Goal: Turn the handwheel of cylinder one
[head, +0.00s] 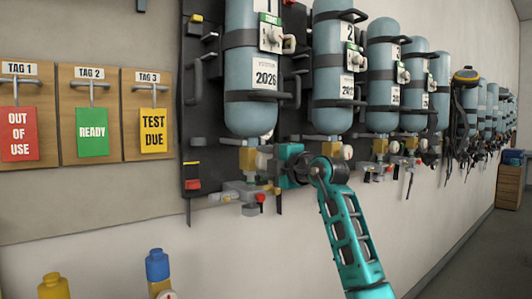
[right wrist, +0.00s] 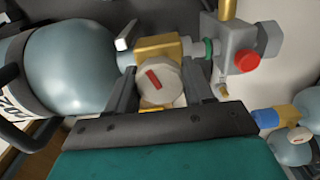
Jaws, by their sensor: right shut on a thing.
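Cylinder one (head: 250,60) is the pale blue cylinder nearest on the wall, upright with its brass valve (head: 248,160) at the bottom. Its light, round handwheel (head: 263,161) is partly covered by my right gripper (head: 276,162). In the right wrist view the handwheel (right wrist: 155,84) shows a red mark on its face. It sits between the two dark fingers of my right gripper (right wrist: 163,88), which is shut on it. My left gripper is not in view.
Cylinder two (head: 333,75) hangs just to the right, with its own handwheel (head: 346,152). A grey fitting with a red knob (right wrist: 247,62) is close to the valve. Three tags, red (head: 18,133), green (head: 92,131) and yellow (head: 154,130), hang at the left.

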